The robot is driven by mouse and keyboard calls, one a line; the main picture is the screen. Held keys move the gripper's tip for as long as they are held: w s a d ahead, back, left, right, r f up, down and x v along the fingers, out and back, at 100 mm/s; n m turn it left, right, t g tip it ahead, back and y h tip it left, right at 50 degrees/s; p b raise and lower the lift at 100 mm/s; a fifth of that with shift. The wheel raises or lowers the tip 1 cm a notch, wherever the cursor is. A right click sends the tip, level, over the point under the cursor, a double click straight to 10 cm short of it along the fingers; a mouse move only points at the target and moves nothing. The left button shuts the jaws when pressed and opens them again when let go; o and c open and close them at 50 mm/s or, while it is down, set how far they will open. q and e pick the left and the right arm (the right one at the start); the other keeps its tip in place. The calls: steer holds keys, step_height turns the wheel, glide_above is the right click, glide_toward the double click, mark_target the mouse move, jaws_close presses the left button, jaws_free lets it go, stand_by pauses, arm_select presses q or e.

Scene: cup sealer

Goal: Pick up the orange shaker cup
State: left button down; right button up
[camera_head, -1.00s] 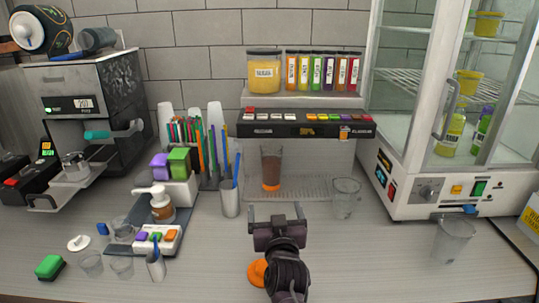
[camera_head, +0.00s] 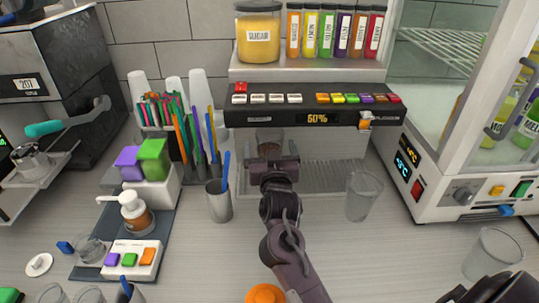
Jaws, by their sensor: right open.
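The shaker cup (camera_head: 270,147) is a see-through cup with brown content. It stands under the dispenser, on its drip tray. Its lower part, where an orange base showed earlier, is now hidden behind my right gripper. My right gripper (camera_head: 273,160) is open, directly in front of the cup in this view, with a finger to each side. I cannot tell whether the fingers are around the cup or still short of it.
The dispenser panel (camera_head: 310,108) overhangs the cup. A clear cup (camera_head: 362,197) stands to the right and a metal straw holder (camera_head: 219,203) to the left. An orange round piece (camera_head: 266,294) lies at the front. The counter front right of centre is mostly clear.

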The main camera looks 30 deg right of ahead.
mark_target(268, 131)
steer(key=p+x, duration=0.1)
steer(key=x, duration=0.3)
steer(key=shift+d+p, duration=0.2)
steer(key=shift+p, duration=0.1)
steer(key=shift+w+d+f, duration=0.1)
steer(key=shift+w+d, duration=0.05)
steer(key=shift+w, duration=0.15)
arm_select(q)
steer(key=shift+w+r, duration=0.3)
steer(key=shift+r, duration=0.3)
steer(key=shift+w+r, duration=0.3)
steer(key=shift+r, duration=0.25)
arm_select(e)
steer(key=shift+s, duration=0.1)
steer(key=shift+c, duration=1.1)
steer(key=c, duration=1.4)
arm_select(q)
steer(key=shift+s+d, duration=0.1)
steer(key=shift+s, duration=0.1)
arm_select(e)
steer(key=shift+c, duration=1.1)
